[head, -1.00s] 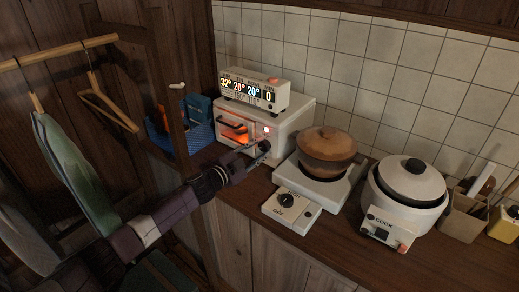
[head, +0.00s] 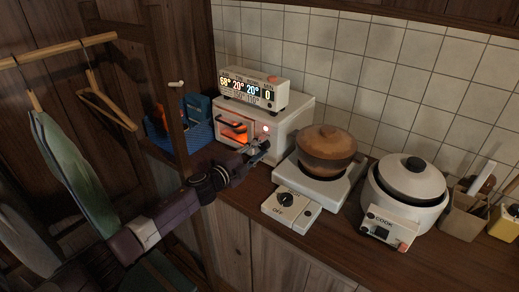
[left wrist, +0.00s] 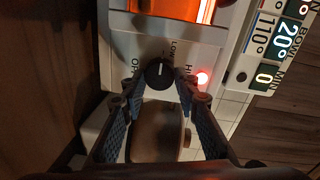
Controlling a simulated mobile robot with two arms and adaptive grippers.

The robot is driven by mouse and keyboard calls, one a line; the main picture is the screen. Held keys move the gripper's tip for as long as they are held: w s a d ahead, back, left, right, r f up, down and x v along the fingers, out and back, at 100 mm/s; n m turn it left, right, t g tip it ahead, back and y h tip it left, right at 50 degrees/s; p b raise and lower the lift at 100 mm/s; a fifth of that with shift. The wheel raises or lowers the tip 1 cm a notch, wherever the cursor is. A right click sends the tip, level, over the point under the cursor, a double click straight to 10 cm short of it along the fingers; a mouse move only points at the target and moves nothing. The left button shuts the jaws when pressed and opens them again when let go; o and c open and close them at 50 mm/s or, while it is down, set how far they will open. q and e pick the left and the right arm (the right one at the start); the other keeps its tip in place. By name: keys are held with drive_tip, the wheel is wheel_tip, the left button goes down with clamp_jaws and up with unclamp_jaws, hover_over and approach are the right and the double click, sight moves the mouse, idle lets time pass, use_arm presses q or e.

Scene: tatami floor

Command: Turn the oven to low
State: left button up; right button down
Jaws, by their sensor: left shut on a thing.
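The white toaster oven (head: 285,130) stands on the counter against the tiled wall, its window (head: 236,131) glowing orange. A red lamp on its front is lit, also seen in the left wrist view (left wrist: 203,78). My left gripper (head: 262,150) is at the oven's front right. In the left wrist view its fingers (left wrist: 160,88) are on either side of the black oven knob (left wrist: 160,72), shut on it. OFF, LOW and HI labels surround the knob. Its white mark sits near the LOW side, but the exact setting is hard to tell. My right gripper is not in view.
A hot plate (head: 322,184) with a brown pot (head: 326,150) and a rice cooker (head: 405,192) stand right. A blue basket (head: 201,138) is left, behind a wooden post.

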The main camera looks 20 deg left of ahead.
use_arm(q)
drive_tip(key=shift+f, duration=0.1)
drive_tip(key=o, duration=0.8)
drive_tip(key=shift+o, duration=0.4)
drive_tip(key=v, duration=1.2)
